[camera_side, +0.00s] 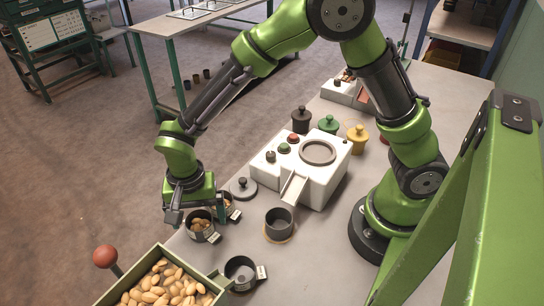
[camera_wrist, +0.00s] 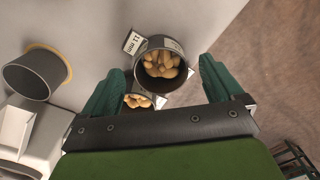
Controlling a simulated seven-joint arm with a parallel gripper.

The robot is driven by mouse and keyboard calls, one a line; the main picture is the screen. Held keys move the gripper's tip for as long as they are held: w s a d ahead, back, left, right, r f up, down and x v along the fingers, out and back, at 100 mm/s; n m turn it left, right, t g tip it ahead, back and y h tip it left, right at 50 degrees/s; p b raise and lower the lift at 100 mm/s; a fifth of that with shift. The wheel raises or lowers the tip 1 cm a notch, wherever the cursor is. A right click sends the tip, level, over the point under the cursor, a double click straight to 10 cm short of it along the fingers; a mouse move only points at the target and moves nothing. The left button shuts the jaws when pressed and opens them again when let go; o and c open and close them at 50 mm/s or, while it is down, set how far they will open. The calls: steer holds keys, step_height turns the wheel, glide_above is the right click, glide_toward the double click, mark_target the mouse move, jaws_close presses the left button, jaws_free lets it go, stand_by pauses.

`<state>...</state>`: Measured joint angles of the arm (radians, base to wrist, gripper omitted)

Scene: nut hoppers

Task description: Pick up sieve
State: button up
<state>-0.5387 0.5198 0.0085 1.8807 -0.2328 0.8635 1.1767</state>
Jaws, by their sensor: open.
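Several round grey sieve-like cups carry white size tags. The front one with nuts (camera_side: 199,238) stands below my gripper (camera_side: 190,208) in the side view. In the wrist view this nut-filled cup (camera_wrist: 160,87), near a tag reading 11 mm, sits between the open green fingers of my gripper (camera_wrist: 162,78). I cannot tell its height gap to the fingers. A second nut-holding cup (camera_wrist: 130,108) is partly hidden by my gripper. An empty tagged cup (camera_side: 241,283) stands beside the nut bin. Which one is the sieve meant is not clear.
A nut bin (camera_side: 215,284) with a red knob (camera_side: 105,257) stands at the front. A dark cup (camera_side: 279,226) on an orange ring is below the white machine's chute (camera_side: 295,187). Colored lidded jars stand behind the machine.

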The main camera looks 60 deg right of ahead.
steer(key=shift+f, duration=1.4)
steer(key=c, duration=1.2)
step_height(320, 180, up, 10)
steer(key=n, duration=0.3)
steer(key=w+d+r+n, duration=0.1)
steer(key=d+r+n, duration=0.3)
steer(key=d, duration=0.6)
steer(key=w+d+r+n, duration=0.1)
steer(key=d+r+n, duration=0.3)
steer(key=d, duration=0.7)
steer(key=a+f+m, duration=0.2)
steer(key=a+m, duration=0.1)
steer(key=a, duration=0.4)
steer(key=s+a+f+m, duration=0.1)
steer(key=a+f+m, duration=0.2)
steer(key=a, duration=0.4)
steer(key=s+a+f+m, duration=0.1)
steer(key=a+f+m, duration=0.2)
steer(key=a+m, duration=0.2)
steer(key=shift+a, duration=1.05)
